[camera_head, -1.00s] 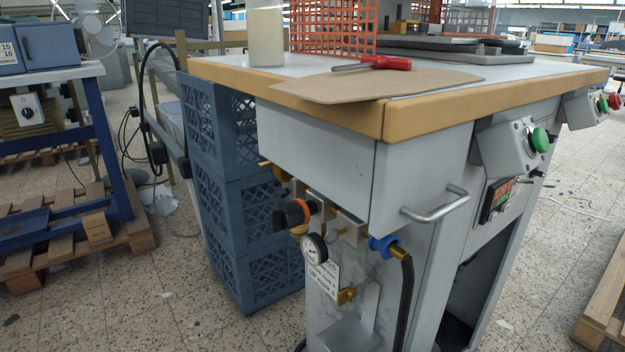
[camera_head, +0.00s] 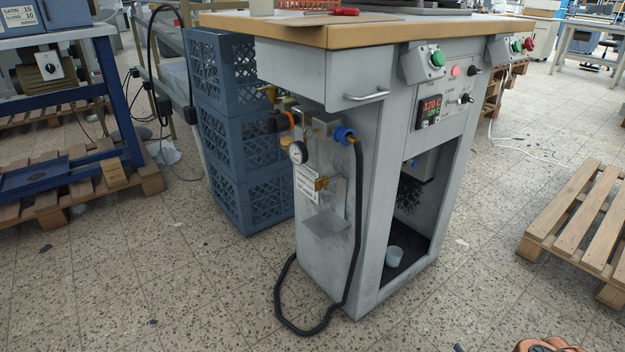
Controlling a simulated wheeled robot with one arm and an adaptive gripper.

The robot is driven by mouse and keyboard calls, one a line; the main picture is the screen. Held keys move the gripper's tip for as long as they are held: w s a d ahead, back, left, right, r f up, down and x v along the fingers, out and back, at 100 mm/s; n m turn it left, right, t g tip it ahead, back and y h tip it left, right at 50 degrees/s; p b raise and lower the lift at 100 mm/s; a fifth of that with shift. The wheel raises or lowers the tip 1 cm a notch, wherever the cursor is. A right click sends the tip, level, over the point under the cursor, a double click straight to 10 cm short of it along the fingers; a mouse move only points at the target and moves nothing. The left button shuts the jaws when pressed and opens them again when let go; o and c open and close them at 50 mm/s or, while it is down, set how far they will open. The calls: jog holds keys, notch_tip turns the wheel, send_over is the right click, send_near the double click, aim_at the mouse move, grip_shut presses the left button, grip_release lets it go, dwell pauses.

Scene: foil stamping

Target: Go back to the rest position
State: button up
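My gripper is not clearly in view. A small orange-brown rounded part (camera_head: 545,344) cuts into the bottom edge at the right; I cannot tell whether it belongs to my arm. The foil stamping bench (camera_head: 310,225) stands in the middle, with a wooden-edged top, a drawer handle, a green button and a red display reading 120 C. On its left end are a pressure gauge (camera_head: 298,152), an orange-and-black valve knob (camera_head: 279,122) and a blue fitting (camera_head: 344,134). A black hose (camera_head: 357,220) runs from the fitting down to the floor.
Blue crates (camera_head: 262,150) are stacked left of the bench. A wooden pallet (camera_head: 585,220) lies at the right. A blue-framed table (camera_head: 122,110) stands on a pallet at the left. A small pale cup (camera_head: 394,256) sits in the bench's open bay.

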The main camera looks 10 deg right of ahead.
jog(key=w+a+r+n+g+y+p, duration=0.1)
jog(key=w+a+r+n+y+p, duration=0.3)
jog(key=r, duration=0.5)
jog(key=w+a+r+n+g+y+p, duration=0.1)
jog(key=w+a+r+n+y+p, duration=0.15)
jog(key=a+r, duration=0.45)
jog(key=w+a+r+n+g+y+p, duration=0.1)
jog(key=w+a+r+n+y+p, duration=0.25)
jog(key=r, duration=0.85)
jog(key=s+a+r+n+g+y+p, duration=0.35)
jog(key=a+r+n+g, duration=0.35)
jog(key=r, duration=0.5)
jog(key=s+a+r+n+g+y+p, duration=0.25)
jog(key=a+r+g+p, duration=0.25)
jog(key=a+r, duration=0.5)
jog(key=s+a+r+n+g+h+p, duration=0.35)
jog(key=s+r+n+p, duration=0.2)
jog(key=s+r, duration=0.4)
jog(key=s+a+r+n+g+h+p, duration=0.2)
jog(key=s+r+n+g+h+p, duration=0.4)
jog(key=s+r, duration=0.4)
jog(key=s+d+r+n+t+h+p, duration=0.1)
jog(key=s+d+r+t+h+p, duration=0.1)
jog(key=s+d+r+h+p, duration=0.2)
jog(key=s+d+r+n+t+h+p, duration=0.2)
jog(key=s+d+r+h+p, duration=0.3)
jog(key=r+p, duration=0.6)
jog(key=shift+s+d+r+t, duration=0.45)
jog(key=shift+s+d+r, duration=0.1)
jog(key=shift+d+r, duration=0.3)
